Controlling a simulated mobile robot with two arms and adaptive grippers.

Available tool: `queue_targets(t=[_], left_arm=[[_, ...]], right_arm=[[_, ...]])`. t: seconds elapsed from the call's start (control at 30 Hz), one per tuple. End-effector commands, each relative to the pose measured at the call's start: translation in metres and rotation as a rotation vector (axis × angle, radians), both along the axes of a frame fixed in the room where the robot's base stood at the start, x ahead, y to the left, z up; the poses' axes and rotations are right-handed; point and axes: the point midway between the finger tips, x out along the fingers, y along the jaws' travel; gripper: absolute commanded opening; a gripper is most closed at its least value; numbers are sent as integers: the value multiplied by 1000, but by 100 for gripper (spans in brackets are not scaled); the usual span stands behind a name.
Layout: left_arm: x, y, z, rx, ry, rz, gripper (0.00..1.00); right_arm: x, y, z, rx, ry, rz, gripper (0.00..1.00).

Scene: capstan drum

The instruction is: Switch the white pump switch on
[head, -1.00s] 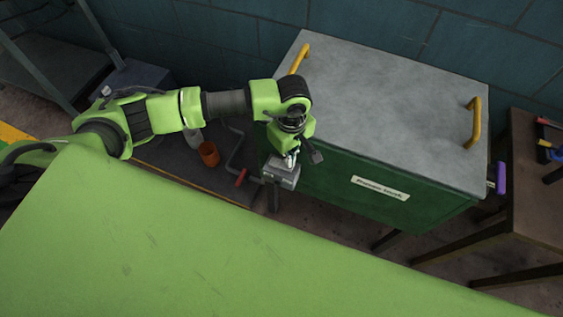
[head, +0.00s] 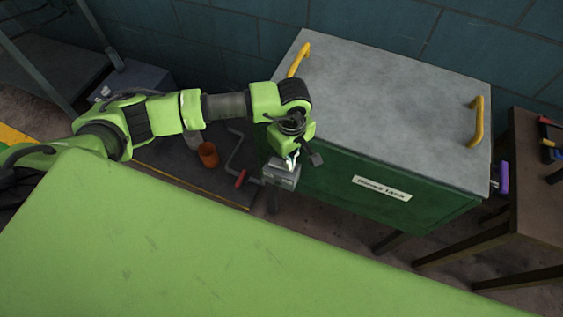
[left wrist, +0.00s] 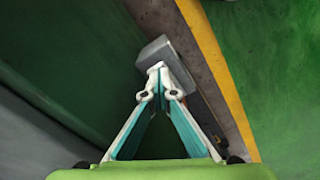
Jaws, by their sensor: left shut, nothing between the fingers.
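A small grey box (head: 284,179) sticks out from the front left of the green cabinet (head: 335,185). It also shows in the left wrist view (left wrist: 172,51). My left gripper (head: 291,163) points down at this box. In the left wrist view its white and teal fingers meet at their tips (left wrist: 160,70), shut and empty, at the box's near edge. I cannot tell whether they touch it. No white switch can be made out; the fingers and the angle may hide it. My right gripper is not in view.
The cabinet's grey lid (head: 390,110) has two yellow handles. A crank with a red grip (head: 241,179) and an orange cup (head: 208,154) are left of the box. A brown table (head: 530,190) stands at the right.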

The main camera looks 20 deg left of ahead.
Motion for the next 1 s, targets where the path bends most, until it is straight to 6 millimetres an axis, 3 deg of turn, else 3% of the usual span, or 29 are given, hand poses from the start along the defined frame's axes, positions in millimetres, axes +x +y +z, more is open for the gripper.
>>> queue_targets(t=[0.47,1.0], left_arm=[[1,2,-6,3,-1,3,0],[1,1,34,1,-2,1,0]], right_arm=[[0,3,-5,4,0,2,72],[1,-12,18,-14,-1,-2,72]])
